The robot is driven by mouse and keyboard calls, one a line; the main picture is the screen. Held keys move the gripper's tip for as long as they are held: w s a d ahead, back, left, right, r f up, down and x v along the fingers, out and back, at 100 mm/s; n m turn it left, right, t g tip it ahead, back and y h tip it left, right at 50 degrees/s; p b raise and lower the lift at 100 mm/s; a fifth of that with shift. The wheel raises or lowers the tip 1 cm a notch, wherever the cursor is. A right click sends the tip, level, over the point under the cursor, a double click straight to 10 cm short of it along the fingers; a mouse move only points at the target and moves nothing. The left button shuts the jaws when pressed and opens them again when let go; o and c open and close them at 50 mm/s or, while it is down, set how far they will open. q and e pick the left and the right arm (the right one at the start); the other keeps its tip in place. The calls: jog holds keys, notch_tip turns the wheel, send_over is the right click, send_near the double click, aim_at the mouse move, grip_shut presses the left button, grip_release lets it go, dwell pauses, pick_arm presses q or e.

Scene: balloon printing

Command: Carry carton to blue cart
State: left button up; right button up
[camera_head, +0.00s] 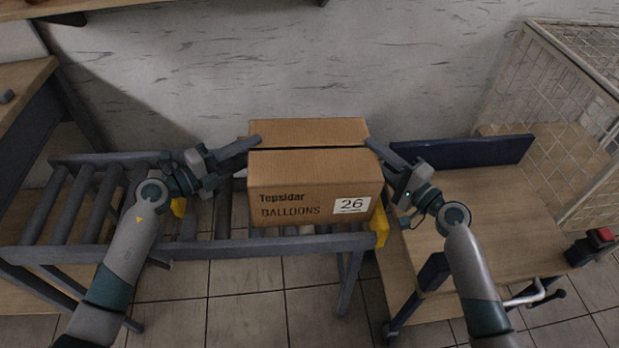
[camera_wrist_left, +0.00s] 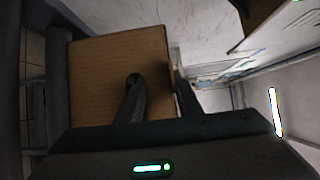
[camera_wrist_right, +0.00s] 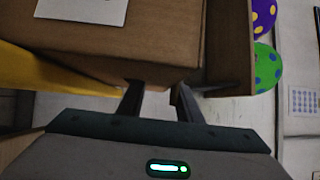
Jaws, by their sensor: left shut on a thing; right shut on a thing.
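A brown carton (camera_head: 315,180) marked "Tepsidar BALLOONS 26" is upright at the right end of the roller conveyor, with a dark slit across its top. I cannot tell whether it touches the rollers. My left gripper (camera_head: 256,142) is shut on its upper left side, and my right gripper (camera_head: 370,145) on its upper right side. The carton also fills much of the left wrist view (camera_wrist_left: 105,65) and the right wrist view (camera_wrist_right: 120,45). The cart (camera_head: 490,205), with a wooden deck and dark blue panel (camera_head: 480,151), stands right of the carton.
The roller conveyor (camera_head: 190,249) has yellow end pieces (camera_head: 380,222). A wooden table (camera_head: 25,80) is at the left, a wire mesh cage (camera_head: 560,90) at the right. The cart's visible deck is clear. Purple and green dotted round shapes (camera_wrist_right: 265,68) show beyond the carton.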

pick_arm(q)
jog(key=shift+r, duration=0.2)
pick_arm(e)
jog(key=shift+r, duration=0.2)
